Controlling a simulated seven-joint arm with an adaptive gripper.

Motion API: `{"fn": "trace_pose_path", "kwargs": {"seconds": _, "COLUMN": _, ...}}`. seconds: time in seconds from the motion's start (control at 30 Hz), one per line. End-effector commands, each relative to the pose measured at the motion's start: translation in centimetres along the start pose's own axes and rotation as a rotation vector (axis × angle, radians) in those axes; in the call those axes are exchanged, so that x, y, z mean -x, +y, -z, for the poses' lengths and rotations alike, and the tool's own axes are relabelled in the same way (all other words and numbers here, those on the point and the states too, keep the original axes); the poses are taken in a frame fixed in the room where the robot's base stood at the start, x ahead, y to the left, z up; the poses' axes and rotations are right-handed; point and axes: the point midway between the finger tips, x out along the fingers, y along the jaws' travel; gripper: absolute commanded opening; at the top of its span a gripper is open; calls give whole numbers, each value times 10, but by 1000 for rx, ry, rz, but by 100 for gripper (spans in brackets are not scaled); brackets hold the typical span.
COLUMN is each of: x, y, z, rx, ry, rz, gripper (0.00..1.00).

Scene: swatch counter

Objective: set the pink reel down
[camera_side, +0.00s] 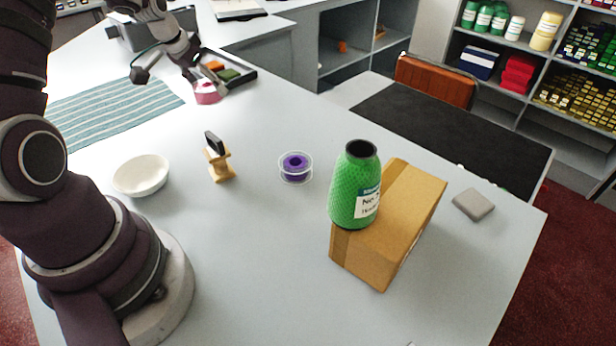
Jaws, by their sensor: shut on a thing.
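The pink reel (208,94) is at the upper left, beside the front-left end of a small black tray. My gripper (198,82) reaches down from the upper left and is shut on the pink reel, with its fingers at the reel's top. I cannot tell whether the reel's underside touches the table. The fingertips are small and partly hidden at this distance.
The black tray (242,79) holds orange and green pieces close to the reel. A striped cloth (110,115), white bowl (141,175), wooden stand (219,165), purple reel (295,166) and cardboard box (400,215) with a green cone (350,190) are nearby. The table between is clear.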

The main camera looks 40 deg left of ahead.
Motion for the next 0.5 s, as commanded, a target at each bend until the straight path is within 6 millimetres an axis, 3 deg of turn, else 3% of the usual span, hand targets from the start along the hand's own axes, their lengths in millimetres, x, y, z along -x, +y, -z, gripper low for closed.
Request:
{"fn": "trace_pose_path", "kwargs": {"seconds": 0.1, "x": 4, "y": -37, "z": -20, "rx": 124, "ry": 0, "rz": 55, "gripper": 35}}
{"fn": "trace_pose_path", "kwargs": {"seconds": 0.2, "x": 2, "y": -52, "z": -32, "rx": 180, "ry": -1, "rz": 79, "gripper": 35}}
{"fn": "trace_pose_path", "kwargs": {"seconds": 0.5, "x": -52, "y": -55, "z": -59, "rx": 191, "ry": -3, "rz": 84, "gripper": 35}}
